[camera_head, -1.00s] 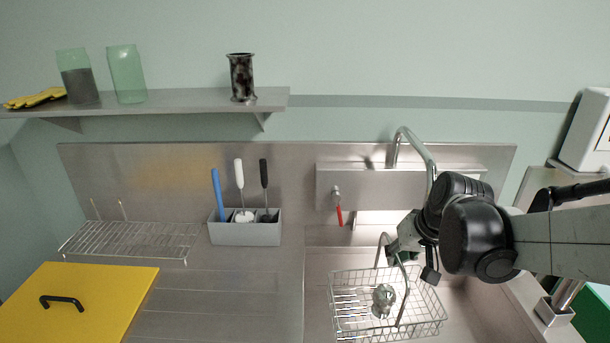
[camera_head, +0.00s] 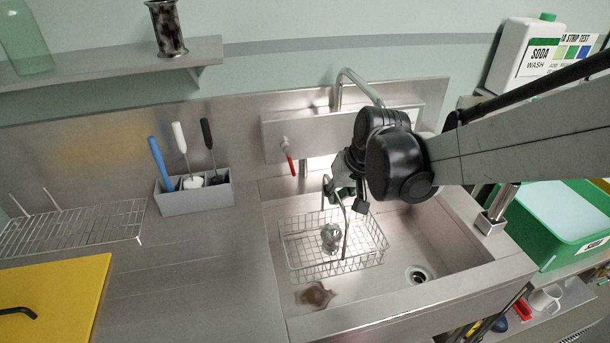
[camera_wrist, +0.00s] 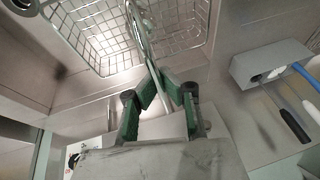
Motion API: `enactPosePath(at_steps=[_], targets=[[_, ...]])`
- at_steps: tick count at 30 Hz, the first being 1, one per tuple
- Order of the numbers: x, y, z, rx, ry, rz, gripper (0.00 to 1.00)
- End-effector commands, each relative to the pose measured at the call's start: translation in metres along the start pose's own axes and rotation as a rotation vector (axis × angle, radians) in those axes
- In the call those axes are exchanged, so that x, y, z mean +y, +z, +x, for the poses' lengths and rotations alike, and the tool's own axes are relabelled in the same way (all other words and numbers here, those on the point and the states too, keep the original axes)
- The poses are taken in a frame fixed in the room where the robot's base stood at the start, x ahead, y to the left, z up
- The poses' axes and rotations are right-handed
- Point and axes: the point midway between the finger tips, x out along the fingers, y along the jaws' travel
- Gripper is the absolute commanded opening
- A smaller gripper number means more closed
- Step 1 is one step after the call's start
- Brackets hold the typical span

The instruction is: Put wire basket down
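The wire basket (camera_head: 305,253) is an open metal-mesh basket with a tall arched handle, over the sink (camera_head: 390,236). It looks about level, and a metallic piece (camera_head: 330,238) is inside. My gripper (camera_head: 338,188) is above it at the handle. In the wrist view, its green fingers (camera_wrist: 158,76) close around the handle bar, and the basket (camera_wrist: 92,38) lies beyond them. I cannot tell whether the basket's underside touches the sink floor.
A faucet (camera_head: 357,82) and a red-handled tap (camera_head: 289,160) are behind the sink. A brown stain (camera_head: 315,295) and a drain (camera_head: 418,274) show on the sink floor. A grey utensil holder (camera_head: 196,196), wire rack (camera_head: 75,228) and yellow board (camera_head: 58,295) are left. A green bin (camera_head: 545,215) is right.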

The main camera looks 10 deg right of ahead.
Motion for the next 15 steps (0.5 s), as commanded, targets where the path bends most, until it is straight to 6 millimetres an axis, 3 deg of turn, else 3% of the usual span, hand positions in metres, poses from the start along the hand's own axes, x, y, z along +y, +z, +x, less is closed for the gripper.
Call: enactPosePath(at_steps=[6, 15], targets=[[0.006, 0.01, 0.03, 0.001, 0.0, 0.0, 0.0], [0.01, 0.018, 0.05, 0.001, 0.0, 0.0, 0.0]])
